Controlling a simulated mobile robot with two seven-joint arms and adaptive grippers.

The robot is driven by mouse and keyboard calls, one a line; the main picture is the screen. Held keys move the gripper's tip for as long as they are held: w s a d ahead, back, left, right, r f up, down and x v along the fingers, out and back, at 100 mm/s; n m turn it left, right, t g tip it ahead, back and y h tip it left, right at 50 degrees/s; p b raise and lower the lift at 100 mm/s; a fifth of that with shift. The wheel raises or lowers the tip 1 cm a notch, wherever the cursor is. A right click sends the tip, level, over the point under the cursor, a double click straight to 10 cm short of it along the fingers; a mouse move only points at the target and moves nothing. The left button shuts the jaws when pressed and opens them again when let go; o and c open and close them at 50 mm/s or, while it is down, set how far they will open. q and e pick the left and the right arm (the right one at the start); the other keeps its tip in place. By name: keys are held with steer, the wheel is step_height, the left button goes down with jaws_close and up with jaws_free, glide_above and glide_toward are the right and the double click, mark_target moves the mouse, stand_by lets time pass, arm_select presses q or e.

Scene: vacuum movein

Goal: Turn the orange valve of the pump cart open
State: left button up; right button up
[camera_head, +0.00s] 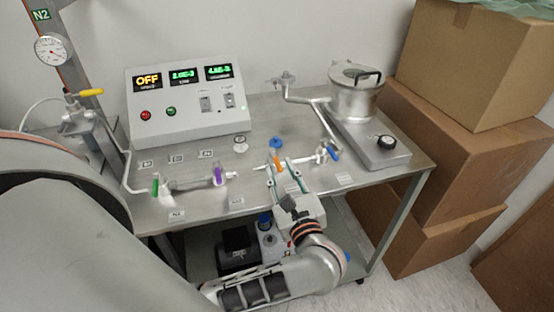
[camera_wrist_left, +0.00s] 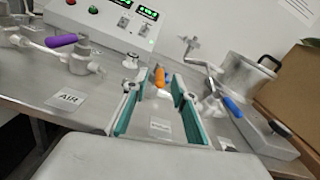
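The orange valve handle (camera_head: 277,162) stands on the metal cart top (camera_head: 190,213), on the thin pipework near the front middle. In the left wrist view the orange handle (camera_wrist_left: 160,76) shows upright, just beyond and between the tips of my left gripper's fingers. My left gripper (camera_head: 283,168) reaches in from the cart's front edge. In the left wrist view its teal-padded fingers (camera_wrist_left: 157,88) are spread apart, with nothing held between them. Whether a finger touches the handle cannot be told. The valve body below the handle is partly hidden by the gripper. My right gripper is not in view.
Nearby are a blue handle (camera_head: 333,153), a purple handle (camera_head: 218,175) and a green handle (camera_head: 155,187). A control box (camera_head: 180,105) reading OFF stands behind. A lidded metal pot (camera_head: 354,97) is at right. Cardboard boxes (camera_head: 460,130) stand beside the cart.

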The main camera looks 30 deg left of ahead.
mark_target(275, 159)
arm_select(q)
steer(key=shift+x, duration=1.9)
jaws_close()
